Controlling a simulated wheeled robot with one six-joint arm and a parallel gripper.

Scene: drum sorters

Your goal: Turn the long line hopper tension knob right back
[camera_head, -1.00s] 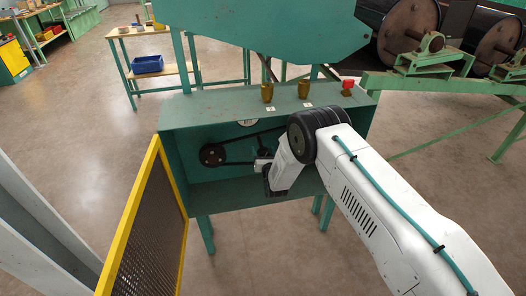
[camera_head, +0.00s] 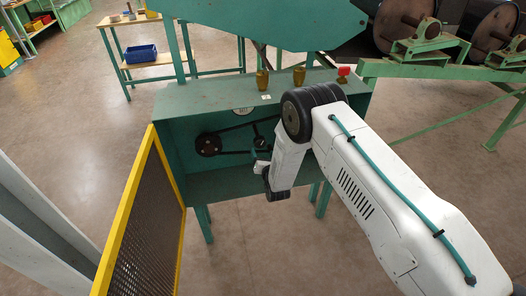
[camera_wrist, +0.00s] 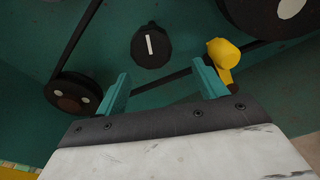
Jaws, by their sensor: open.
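A round black knob (camera_wrist: 151,45) with a white line on its face sits on the green back wall of the housing, ahead of my gripper in the wrist view. The white line stands nearly upright, slightly tilted. My gripper (camera_wrist: 160,68) is open and empty, its teal fingers apart and short of the knob. A yellow rounded part (camera_wrist: 222,52) is close by the right fingertip; I cannot tell if they touch. In the head view my gripper (camera_head: 260,160) is inside the open green housing (camera_head: 175,120), and the wrist hides part of the inside.
A black belt runs around a dark pulley (camera_wrist: 72,95) at left and a larger wheel (camera_wrist: 275,12) at upper right. The yellow-framed mesh guard (camera_head: 130,215) stands open at left. Two brass-coloured cups (camera_head: 262,80) and a red button (camera_head: 344,72) are on the housing top.

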